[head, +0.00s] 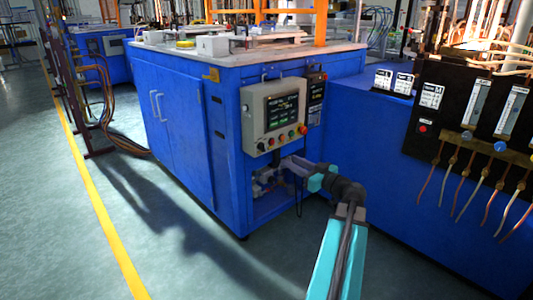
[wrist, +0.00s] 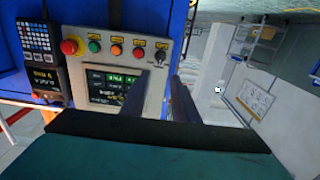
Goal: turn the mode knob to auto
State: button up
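The control panel (head: 274,112) is a pale grey box with a dark screen, mounted on the corner of the blue cabinet. The mode knob appears to be the black knob (wrist: 160,57) at the right end of the button row in the wrist view. It is also at the left end of the row in the head view (head: 261,146). Its pointer and label are too small to read. My gripper (wrist: 158,84) has its two dark fingers apart, with nothing between them. The fingertips point toward the knob without visible contact. In the head view my gripper (head: 288,163) is just below the panel.
Green, orange and red buttons and a red emergency stop (wrist: 69,46) share the knob's row. A black keypad unit (wrist: 42,60) hangs beside the panel. An open bay with fittings (head: 266,182) lies below. A blue bench with flow meters (head: 476,103) stands right.

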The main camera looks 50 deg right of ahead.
aim_at(265, 148)
jog(key=w+b, duration=0.1)
jog(key=w, duration=0.3)
jog(key=w+b, duration=0.1)
jog(key=w, duration=0.4)
jog(key=w+d+b, duration=0.1)
jog(key=w, duration=0.3)
jog(key=shift+w, duration=0.4)
